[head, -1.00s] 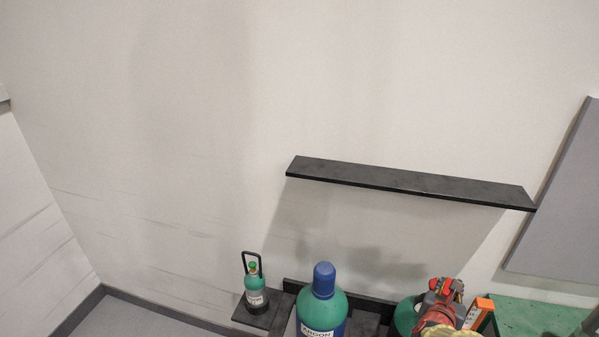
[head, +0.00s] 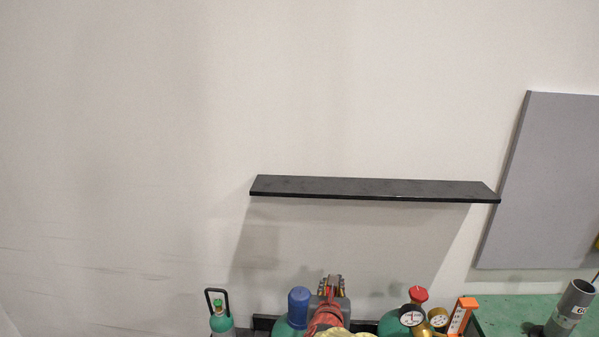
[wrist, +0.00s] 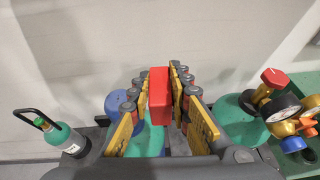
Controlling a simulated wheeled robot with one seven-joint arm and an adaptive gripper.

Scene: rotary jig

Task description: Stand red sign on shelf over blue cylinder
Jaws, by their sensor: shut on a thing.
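My gripper (head: 334,284) is at the bottom middle of the head view, below the shelf in the picture. In the wrist view my gripper (wrist: 160,80) is shut on the red sign (wrist: 159,96), a red block seen end-on between the yellow-black fingers. The sign cannot be made out in the head view. The black shelf (head: 375,189) is fixed to the wall, and its visible top is bare. The cylinder with a blue cap (head: 299,298) is just left of my gripper; its cap also shows in the wrist view (wrist: 117,102), partly behind a finger.
A small green bottle with a black handle (head: 221,321) stands at left. A red-knobbed cylinder (head: 418,295) with a gauge (head: 412,318) and an orange block (head: 461,315) are at right. A grey panel (head: 545,180) hangs right of the shelf. Wall above the shelf is clear.

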